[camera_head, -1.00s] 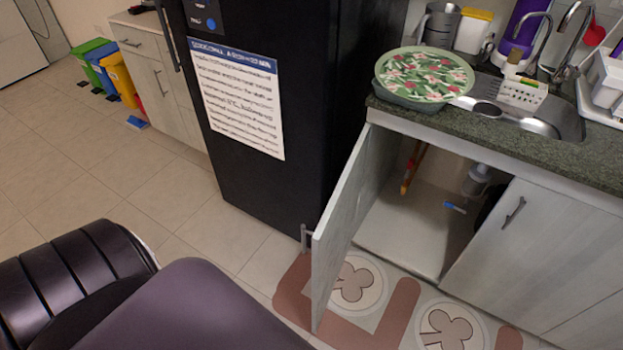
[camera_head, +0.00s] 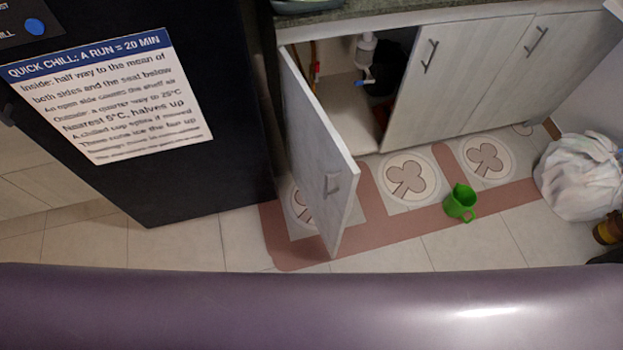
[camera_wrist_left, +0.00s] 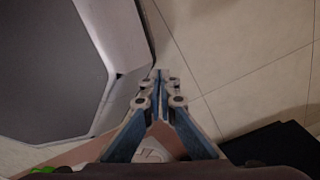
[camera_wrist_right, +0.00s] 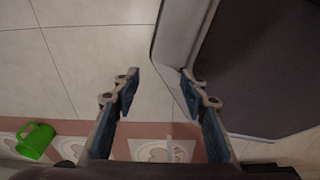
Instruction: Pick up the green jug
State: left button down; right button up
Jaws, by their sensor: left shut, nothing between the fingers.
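A bit of green at the bottom left edge of the left wrist view may be the jug. Neither gripper shows in the head view.
A cabinet door (camera_head: 318,150) stands open into the room, left of the jug. A black fridge (camera_head: 215,60) is further left. A white bag (camera_head: 583,175) lies on the floor to the right. Floor tiles (camera_head: 400,255) nearer than the jug are clear.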

aim_at(462, 197)
jog(key=z, duration=1.5)
jog(key=i+l, duration=0.15)
